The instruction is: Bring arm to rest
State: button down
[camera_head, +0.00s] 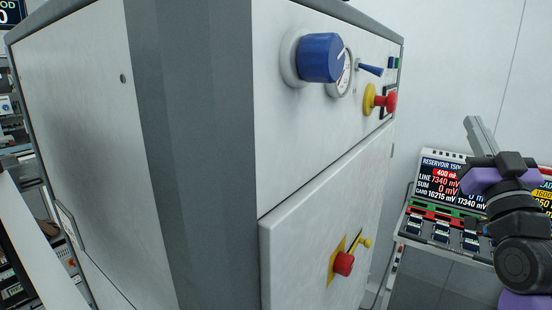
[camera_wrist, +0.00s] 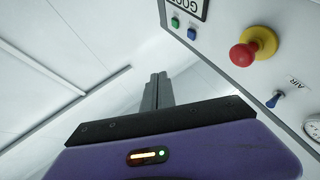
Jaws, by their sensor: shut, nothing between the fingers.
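My gripper (camera_head: 472,125) is raised at the right of the head view, in front of a display panel and to the right of the cabinet. Its fingers point up and a little left. In the wrist view, my gripper's grey fingers (camera_wrist: 156,84) lie together with nothing between them. They are clear of every surface. My purple and black arm runs down the right edge of the head view.
A white and grey cabinet (camera_head: 200,150) fills the middle. Its face has a blue knob (camera_head: 321,58), a gauge, a blue lever (camera_head: 371,69), a red emergency button (camera_head: 390,102) and a lower red knob (camera_head: 344,264). A display screen (camera_head: 440,170) stands behind my arm.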

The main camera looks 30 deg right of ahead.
jog(key=s+a+f+y, duration=0.2)
jog(key=a+f+y, duration=0.2)
jog(key=a+f, duration=1.8)
jog(key=s+a+f+n+g+y, duration=0.4)
jog(key=s+a+f+n+y, duration=0.3)
jog(key=s+a+f+y, duration=0.4)
jog(key=s+a+f, duration=0.6)
jog(key=s, duration=0.1)
jog(key=shift+a+f+y, duration=0.2)
jog(key=shift+f+y, duration=0.1)
jog(key=shift+f, duration=0.05)
